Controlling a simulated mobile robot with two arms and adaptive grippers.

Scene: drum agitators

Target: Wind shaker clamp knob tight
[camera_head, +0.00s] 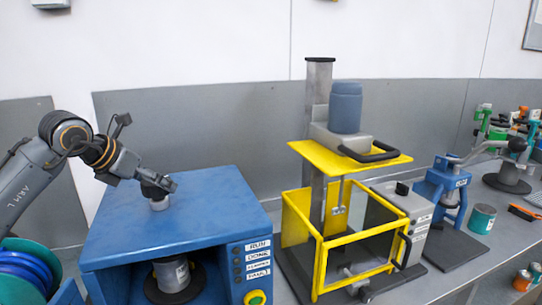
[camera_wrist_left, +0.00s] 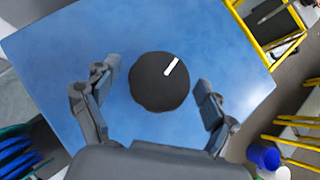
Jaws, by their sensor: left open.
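The blue shaker (camera_head: 205,205) stands at the lower left of the head view, with a can (camera_head: 172,275) in its front opening. On its top is the dark round clamp knob (camera_wrist_left: 158,85), with a white mark pointing to the upper right in the left wrist view. In the head view the knob is partly covered by my left gripper (camera_head: 158,186), above the shaker top. In the left wrist view my left gripper (camera_wrist_left: 157,80) is open, one finger on each side of the knob. Gaps show between the fingers and the knob. My right gripper is out of view.
A yellow-framed machine (camera_head: 352,158) with a blue container (camera_head: 345,107) stands right of the shaker. A blue press (camera_head: 440,190) and a teal can (camera_head: 481,218) are farther right. Blue and green reels (camera_head: 25,270) are at the lower left. The shaker top around the knob is clear.

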